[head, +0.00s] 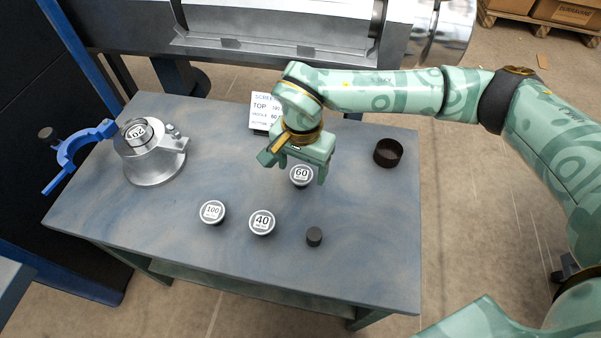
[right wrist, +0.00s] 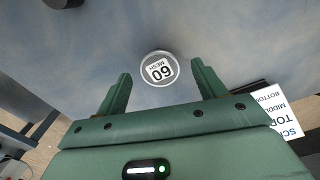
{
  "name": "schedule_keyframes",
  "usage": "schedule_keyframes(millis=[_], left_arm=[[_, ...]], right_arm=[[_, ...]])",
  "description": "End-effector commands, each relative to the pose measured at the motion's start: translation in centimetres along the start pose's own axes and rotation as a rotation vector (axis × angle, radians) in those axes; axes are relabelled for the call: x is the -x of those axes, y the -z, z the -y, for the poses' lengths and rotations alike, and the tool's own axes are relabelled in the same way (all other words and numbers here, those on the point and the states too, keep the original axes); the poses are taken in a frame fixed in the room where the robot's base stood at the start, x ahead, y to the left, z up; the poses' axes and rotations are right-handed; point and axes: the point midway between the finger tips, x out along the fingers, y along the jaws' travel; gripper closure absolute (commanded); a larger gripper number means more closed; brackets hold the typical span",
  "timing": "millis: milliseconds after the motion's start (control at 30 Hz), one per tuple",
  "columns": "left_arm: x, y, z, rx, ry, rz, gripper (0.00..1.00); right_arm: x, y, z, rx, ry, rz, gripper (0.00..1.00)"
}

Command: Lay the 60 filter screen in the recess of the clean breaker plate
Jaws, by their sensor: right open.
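The 60 filter screen (head: 301,176) is a small round disc with a white "60" label, lying on the table below my right gripper (head: 296,168). In the right wrist view the 60 screen (right wrist: 158,68) shows between and slightly beyond the tips of my open right gripper (right wrist: 161,76); the fingers are apart from it. At the left of the table stands a silver flanged metal housing (head: 154,168) with a round labelled piece (head: 136,132) on top. I cannot tell whether the clean breaker plate is there; no recess shows clearly. My left gripper is not in view.
The 100 screen (head: 212,212) and 40 screen (head: 262,223) lie nearer the front, beside a small black cylinder (head: 314,237). A dark round dish (head: 388,152) stands at right. A card (head: 264,112) stands behind. A blue clamp (head: 72,150) is at far left.

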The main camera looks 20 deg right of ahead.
Motion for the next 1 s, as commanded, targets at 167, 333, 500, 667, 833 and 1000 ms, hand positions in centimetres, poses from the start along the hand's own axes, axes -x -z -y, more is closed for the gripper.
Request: schedule_keyframes(millis=[167, 333, 500, 667, 833, 1000], left_arm=[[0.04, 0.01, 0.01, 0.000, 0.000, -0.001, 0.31], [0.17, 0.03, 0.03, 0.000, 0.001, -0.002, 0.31], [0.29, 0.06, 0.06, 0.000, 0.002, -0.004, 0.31], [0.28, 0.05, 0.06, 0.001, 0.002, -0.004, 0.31], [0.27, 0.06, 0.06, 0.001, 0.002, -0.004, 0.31], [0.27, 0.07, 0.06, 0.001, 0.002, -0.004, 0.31]], right_arm=[[0.02, 0.00, 0.00, 0.000, 0.000, 0.000, 0.30], [-0.14, -0.01, -0.01, 0.000, -0.001, 0.000, 0.30], [-0.38, -0.02, -0.01, 0.001, 0.000, 0.000, 0.30], [-0.48, -0.02, 0.01, 0.001, 0.000, 0.000, 0.30], [-0.49, -0.02, 0.00, 0.000, 0.000, 0.000, 0.42], [-0.49, -0.02, 0.00, 0.000, 0.000, 0.000, 0.78]])
